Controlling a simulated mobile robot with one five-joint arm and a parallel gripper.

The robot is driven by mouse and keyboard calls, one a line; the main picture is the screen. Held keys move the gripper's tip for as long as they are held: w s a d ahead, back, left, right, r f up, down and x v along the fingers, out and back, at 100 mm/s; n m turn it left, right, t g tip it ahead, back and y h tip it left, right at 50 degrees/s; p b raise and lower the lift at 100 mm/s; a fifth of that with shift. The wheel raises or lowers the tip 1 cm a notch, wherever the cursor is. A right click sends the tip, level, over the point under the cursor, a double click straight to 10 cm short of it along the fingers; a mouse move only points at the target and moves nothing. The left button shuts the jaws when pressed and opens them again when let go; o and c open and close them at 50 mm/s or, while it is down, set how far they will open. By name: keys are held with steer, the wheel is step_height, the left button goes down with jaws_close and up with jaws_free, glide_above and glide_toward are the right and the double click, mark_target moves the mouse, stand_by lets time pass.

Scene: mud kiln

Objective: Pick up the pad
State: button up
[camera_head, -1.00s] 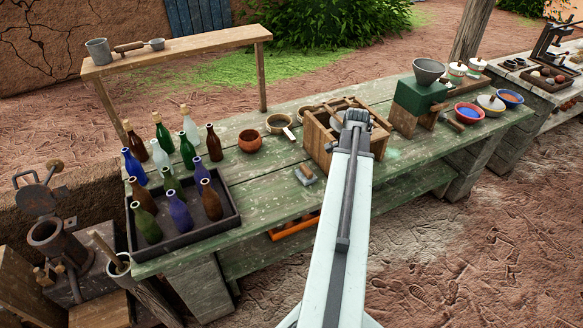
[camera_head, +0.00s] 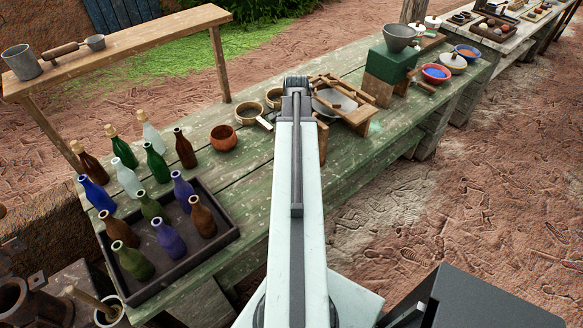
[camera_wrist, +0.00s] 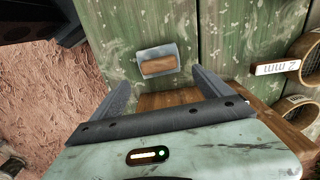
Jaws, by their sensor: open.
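The pad (camera_wrist: 158,62), a small grey plate with a brown wooden block on it, lies on the green planks of the table (camera_wrist: 120,20). In the wrist view it sits just beyond my fingertips, between their lines. My gripper (camera_wrist: 163,82) is open and empty, one finger to each side, and apart from the pad. In the head view my arm hides the pad, and the end of my arm (camera_head: 296,84) stands over the table beside a wooden frame; the fingers cannot be made out there.
A wooden frame box (camera_head: 345,104) stands right of my arm; wood also shows under my gripper. Sieves (camera_head: 249,112) and an orange bowl (camera_head: 224,137) stand left. A dark tray (camera_head: 225,230) holds several bottles. A green grinder (camera_head: 388,65) stands farther right.

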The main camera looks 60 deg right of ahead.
steer(key=f+b, duration=0.1)
steer(key=f, duration=0.1)
steer(key=f+b, duration=0.4)
steer(key=shift+a+f, duration=0.25)
steer(key=shift+r, duration=0.25)
steer(key=c, duration=1.5)
steer(key=shift+o, duration=0.2)
step_height(320, 180, up, 10)
steer(key=p, duration=1)
steer(key=o, duration=0.4)
steer(key=shift+c, duration=1.1)
